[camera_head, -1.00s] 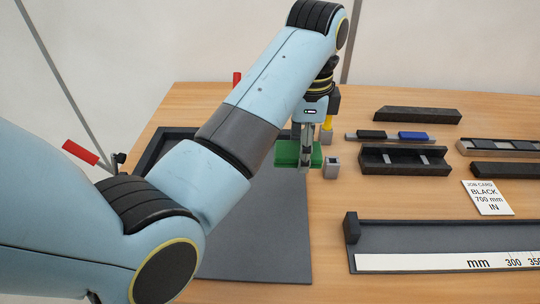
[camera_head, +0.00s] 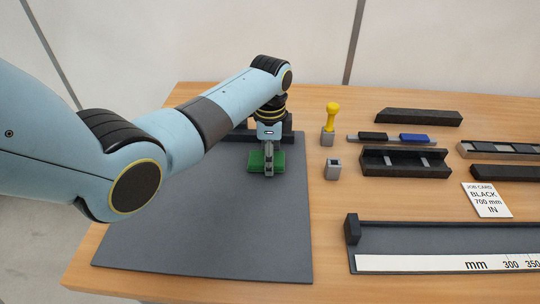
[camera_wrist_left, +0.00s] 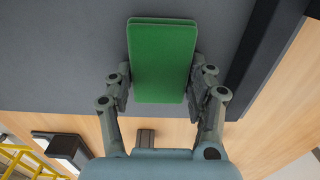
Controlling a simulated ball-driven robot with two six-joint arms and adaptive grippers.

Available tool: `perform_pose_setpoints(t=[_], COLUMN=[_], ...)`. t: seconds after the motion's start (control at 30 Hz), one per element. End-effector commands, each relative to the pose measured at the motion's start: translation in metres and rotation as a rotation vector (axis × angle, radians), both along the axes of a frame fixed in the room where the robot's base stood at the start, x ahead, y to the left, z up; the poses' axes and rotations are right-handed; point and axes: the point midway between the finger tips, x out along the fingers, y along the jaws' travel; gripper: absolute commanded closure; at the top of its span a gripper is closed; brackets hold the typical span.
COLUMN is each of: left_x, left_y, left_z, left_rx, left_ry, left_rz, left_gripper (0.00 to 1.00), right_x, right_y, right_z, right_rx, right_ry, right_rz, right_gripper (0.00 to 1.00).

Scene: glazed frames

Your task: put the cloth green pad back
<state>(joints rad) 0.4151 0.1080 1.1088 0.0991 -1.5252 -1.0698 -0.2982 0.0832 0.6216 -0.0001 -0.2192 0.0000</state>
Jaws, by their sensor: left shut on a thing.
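The green pad (camera_head: 255,163) is a flat, bright green block. It is over the dark grey mat (camera_head: 215,235), near the mat's far right part; I cannot tell whether it touches the mat. My left gripper (camera_head: 268,167) is shut on the pad, with its fingers reaching down at it. In the left wrist view the pad (camera_wrist_left: 162,50) sits between the two fingers of my left gripper (camera_wrist_left: 160,88), and its broad face shows. My right gripper is not in view.
A small empty grey holder (camera_head: 333,172) stands right of the mat. Behind it a yellow-handled tool (camera_head: 332,115) stands in another holder (camera_head: 327,139). A dark bar (camera_head: 288,135) edges the mat's far side. Dark trays (camera_head: 405,170) and a ruler (camera_head: 440,262) lie right. The near mat is clear.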

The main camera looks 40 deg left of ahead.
Motion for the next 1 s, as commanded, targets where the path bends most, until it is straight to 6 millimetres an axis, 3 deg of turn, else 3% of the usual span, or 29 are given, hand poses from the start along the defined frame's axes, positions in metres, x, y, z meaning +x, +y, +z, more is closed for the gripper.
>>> perform_pose_setpoints(t=[0.27,0.3,0.47,0.77,0.87,1.0], left_x=[0.0,0.0,0.0,0.0,0.001,0.001], left_y=[0.0,0.0,0.0,0.0,0.0,0.0], left_z=[-0.002,-0.002,-0.002,0.0,0.009,0.035], left_rx=[0.0,0.0,0.0,0.0,0.0,0.0], left_ry=[0.0,0.0,0.0,0.0,-0.002,-0.004], left_rz=[0.0,0.0,0.0,0.0,0.0,0.0], left_gripper=[0.8,0.42,0.21,0.21,0.21,0.21], right_x=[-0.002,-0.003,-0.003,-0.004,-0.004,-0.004], right_y=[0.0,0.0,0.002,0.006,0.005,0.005], right_z=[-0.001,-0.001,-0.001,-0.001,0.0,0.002], right_rx=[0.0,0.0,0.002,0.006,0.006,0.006], right_ry=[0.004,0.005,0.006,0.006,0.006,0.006], right_rz=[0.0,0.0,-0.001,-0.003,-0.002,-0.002], right_gripper=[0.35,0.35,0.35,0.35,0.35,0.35])
